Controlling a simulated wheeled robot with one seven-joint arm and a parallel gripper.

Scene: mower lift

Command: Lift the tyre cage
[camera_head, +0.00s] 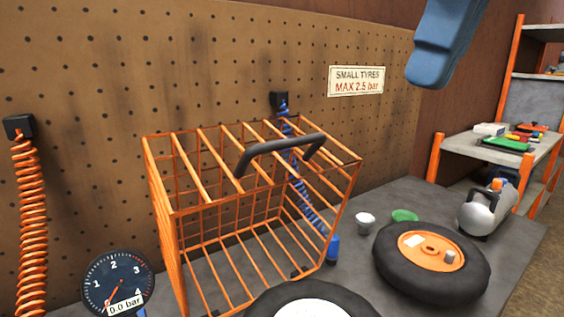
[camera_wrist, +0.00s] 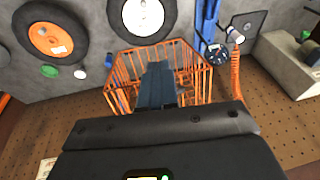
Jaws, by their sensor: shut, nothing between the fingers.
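The tyre cage (camera_head: 188,168) is an orange wire box standing upright on the grey bench, with a black bar handle (camera_head: 280,146) across its top. No tyre shows inside it. In the wrist view the cage (camera_wrist: 197,52) lies beyond my gripper (camera_wrist: 158,70), whose dark blue fingers are closed together and empty. The fingers overlap the cage in that view and hide its middle, including most of the handle. In the head view only a blue part of my arm (camera_head: 445,40) shows, at the top right, above and apart from the cage.
A tyre with orange hub (camera_head: 432,256) lies right of the cage; a white-hubbed tyre (camera_head: 312,306) lies in front. A gauge (camera_head: 118,282) stands front left. A blue coiled hose (camera_head: 300,185) hangs by the cage. Pegboard (camera_head: 90,80) rises behind; a compressor (camera_head: 487,208) stands far right.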

